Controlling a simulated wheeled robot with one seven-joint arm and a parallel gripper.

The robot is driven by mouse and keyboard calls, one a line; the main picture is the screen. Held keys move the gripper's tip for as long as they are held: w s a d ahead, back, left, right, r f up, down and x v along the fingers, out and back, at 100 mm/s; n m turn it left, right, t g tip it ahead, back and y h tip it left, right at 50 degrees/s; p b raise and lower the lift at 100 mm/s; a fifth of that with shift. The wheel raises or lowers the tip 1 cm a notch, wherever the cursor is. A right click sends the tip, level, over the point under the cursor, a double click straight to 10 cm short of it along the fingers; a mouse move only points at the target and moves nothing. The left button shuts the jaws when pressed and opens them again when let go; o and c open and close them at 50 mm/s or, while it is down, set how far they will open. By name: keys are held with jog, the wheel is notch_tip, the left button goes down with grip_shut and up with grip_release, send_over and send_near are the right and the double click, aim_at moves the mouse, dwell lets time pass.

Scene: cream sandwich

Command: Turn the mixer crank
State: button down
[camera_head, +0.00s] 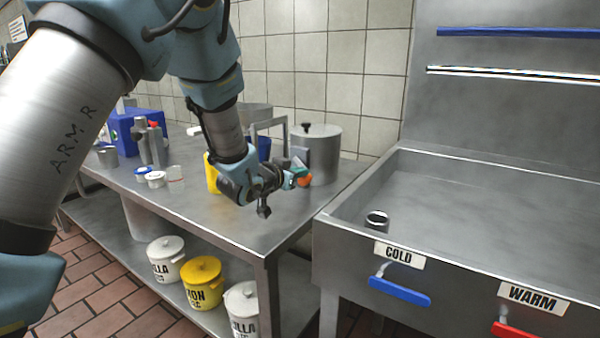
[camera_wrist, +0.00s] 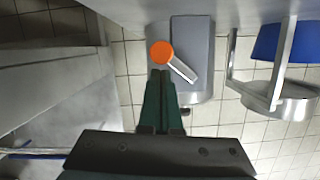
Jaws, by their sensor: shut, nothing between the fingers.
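The mixer is a grey metal cylinder (camera_head: 322,150) with a lidded top, at the right end of the steel table. In the wrist view its grey housing (camera_wrist: 192,48) carries a pale crank arm (camera_wrist: 183,71) with an orange round knob (camera_wrist: 161,53). The orange knob also shows in the head view (camera_head: 305,181). My gripper (camera_head: 292,178) is at the mixer's front, beside the knob. In the wrist view the dark green fingers (camera_wrist: 160,78) are shut and empty, their tips just short of the knob. I cannot tell whether they touch it.
The steel table (camera_head: 225,220) holds a yellow container (camera_head: 211,172) behind my arm, small white tubs (camera_head: 155,179) and a blue box (camera_head: 125,130) at left. A sink (camera_head: 345,215) with a metal cup (camera_head: 377,221) adjoins at right. Labelled pots (camera_head: 203,280) stand on the lower shelf.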

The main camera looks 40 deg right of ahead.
jog(key=f+m+b, duration=0.1)
jog(key=b, duration=0.2)
jog(key=shift+f+m+t, duration=0.3)
jog(key=shift+f, duration=0.05)
jog(key=shift+w+a+f+m+b, duration=0.15)
jog(key=shift+w+m+b, duration=0.2)
jog(key=shift+b, duration=0.55)
